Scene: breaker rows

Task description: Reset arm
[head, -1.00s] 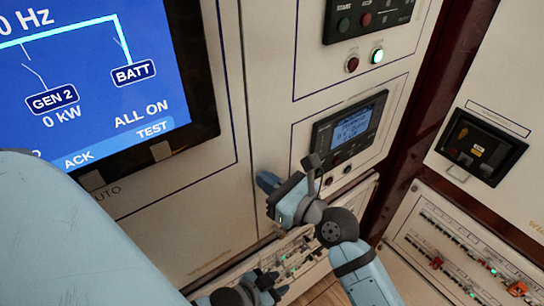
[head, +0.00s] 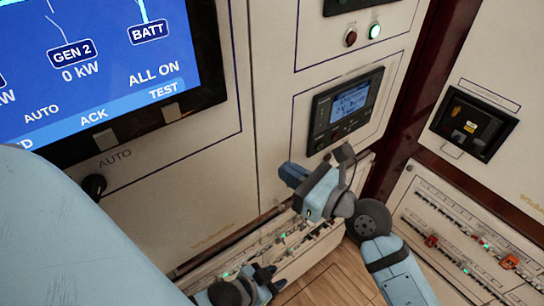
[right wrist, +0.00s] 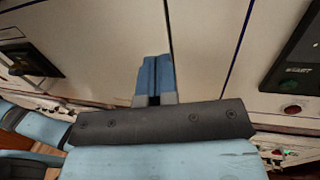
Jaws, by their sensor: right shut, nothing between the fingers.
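My right gripper (head: 287,176) is in front of the beige cabinet, above the left breaker row, with its blue fingers together and empty. In the right wrist view its fingers (right wrist: 155,78) lie side by side before plain panels, apparently clear of any handle. My left gripper (head: 270,281) is low in the head view, near the front of the left breaker row (head: 262,250). Its two dark fingertips look apart, with nothing seen between them. A second breaker row (head: 460,240) with orange-red parts is on the right-hand panel.
A large blue screen (head: 100,60) fills the upper left, with a dark knob (head: 94,186) below it. A small display unit (head: 345,108) is behind my right gripper. A black breaker unit (head: 472,125) is at right. Wooden floor (head: 325,285) shows below.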

